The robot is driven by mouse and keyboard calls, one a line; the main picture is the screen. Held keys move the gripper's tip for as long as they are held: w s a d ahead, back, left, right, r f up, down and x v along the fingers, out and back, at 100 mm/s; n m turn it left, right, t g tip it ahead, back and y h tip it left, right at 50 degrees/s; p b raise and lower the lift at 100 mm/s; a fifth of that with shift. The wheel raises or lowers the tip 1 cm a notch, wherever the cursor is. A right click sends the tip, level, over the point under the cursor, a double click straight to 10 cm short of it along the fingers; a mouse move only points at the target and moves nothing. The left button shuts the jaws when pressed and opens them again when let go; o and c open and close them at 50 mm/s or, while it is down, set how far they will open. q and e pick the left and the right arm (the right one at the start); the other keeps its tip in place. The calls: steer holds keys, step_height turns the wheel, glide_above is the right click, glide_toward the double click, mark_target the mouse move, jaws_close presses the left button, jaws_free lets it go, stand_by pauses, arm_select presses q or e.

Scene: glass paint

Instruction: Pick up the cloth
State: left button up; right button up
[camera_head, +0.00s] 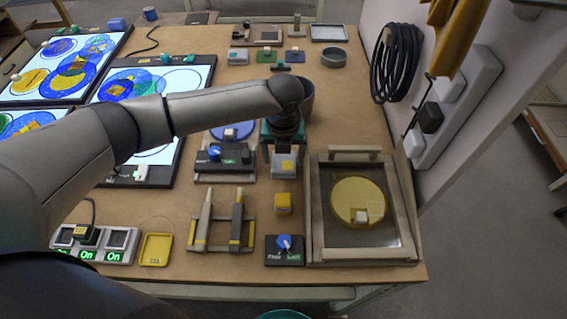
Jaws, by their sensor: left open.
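My left arm reaches in from the left across the table, and its gripper (283,150) points down near the table's middle. The gripper is open, with its fingers partly hidden by the wrist. A small pale grey and yellow block-like item (284,167) lies just below and in front of it; I cannot tell whether they touch. I cannot surely pick out the cloth. An orange-yellow, fabric-like thing (459,38) hangs at the upper right, well away from the gripper. My right gripper is not in view.
A wooden frame (318,215) with a round yellow disc (359,201) stands at the right. A stand with two tools (222,222), a yellow tray (157,249) and a blue-knobbed box (284,250) are in front. Lit panels (180,75) lie left. A black cable coil (396,62) hangs right.

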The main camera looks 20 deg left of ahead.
mark_target(283, 161)
arm_select(q)
steer(key=shift+w+f, duration=0.15)
steer(key=shift+f, duration=0.75)
steer(key=shift+c, duration=0.2)
steer(key=c, duration=1)
steer(key=shift+r, duration=0.15)
step_height(283, 161, up, 20)
steer(key=shift+f+p, duration=0.1)
steer(key=shift+p, duration=1.15)
